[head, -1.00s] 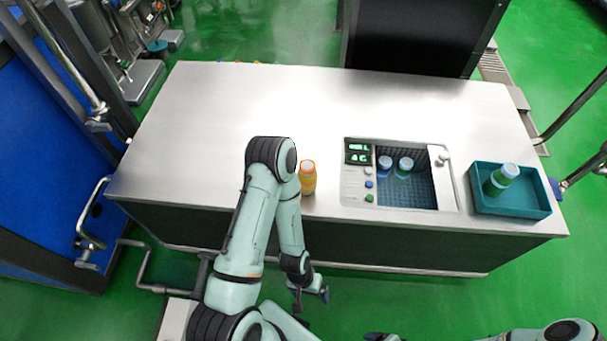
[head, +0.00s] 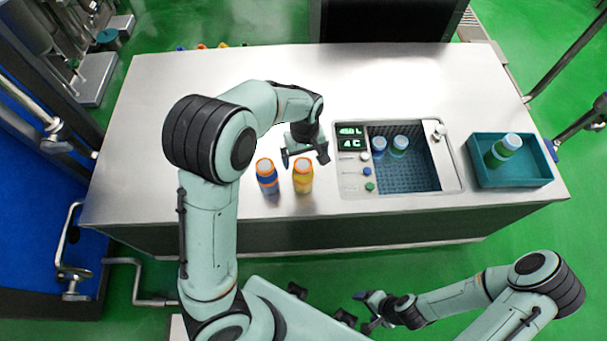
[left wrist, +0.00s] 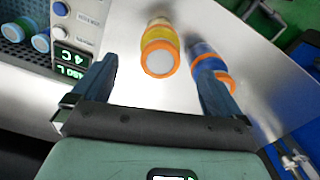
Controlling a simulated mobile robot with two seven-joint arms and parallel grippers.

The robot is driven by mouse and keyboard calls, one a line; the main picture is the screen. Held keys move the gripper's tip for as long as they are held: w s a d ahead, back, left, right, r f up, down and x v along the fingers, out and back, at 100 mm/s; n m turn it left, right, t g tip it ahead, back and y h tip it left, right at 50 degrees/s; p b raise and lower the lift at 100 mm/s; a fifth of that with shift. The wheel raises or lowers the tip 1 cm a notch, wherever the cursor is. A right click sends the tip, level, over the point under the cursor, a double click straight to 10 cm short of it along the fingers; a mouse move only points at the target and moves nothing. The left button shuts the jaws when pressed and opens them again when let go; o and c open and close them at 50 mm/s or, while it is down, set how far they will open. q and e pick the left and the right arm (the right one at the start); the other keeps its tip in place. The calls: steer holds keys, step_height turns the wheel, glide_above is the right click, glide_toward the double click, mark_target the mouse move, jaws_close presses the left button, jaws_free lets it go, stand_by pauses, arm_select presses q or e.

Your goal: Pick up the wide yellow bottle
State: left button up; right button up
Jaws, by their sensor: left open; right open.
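The yellow bottle (head: 303,179) with orange bands and a pale cap stands upright near the counter's front edge. A blue bottle (head: 267,180) with orange bands stands close on its left. My left gripper (head: 305,159) is open and empty, above and just behind the yellow bottle. In the left wrist view, the yellow bottle (left wrist: 158,38) shows between the open fingers, beyond their tips. The blue bottle (left wrist: 204,58) is partly hidden behind the right-hand finger there. My right gripper (head: 366,311) is open and empty, low in front of the counter.
A sunken bath (head: 410,178) with a control panel (head: 352,138) holds two blue-capped bottles (head: 389,146). A teal tray (head: 510,179) with a green bottle (head: 503,150) stands at the right. The counter's left part (head: 140,150) is clear. Several small coloured tops show at its back edge.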

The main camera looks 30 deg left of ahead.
mark_target(303, 165)
arm_select(q)
step_height(303, 165, down, 3)
steer(key=shift+f, duration=0.15)
steer(key=f, duration=0.5)
steer(key=shift+w+a+f, duration=0.1)
steer(key=shift+a, duration=0.15)
steer(key=c, duration=1.4)
step_height(303, 165, up, 20)
steer(key=shift+r+p, duration=0.1)
steer(key=shift+p, duration=0.85)
steer(key=shift+c, duration=0.2)
arm_select(e)
steer(key=shift+w+r, duration=1.05)
steer(key=shift+r, duration=0.1)
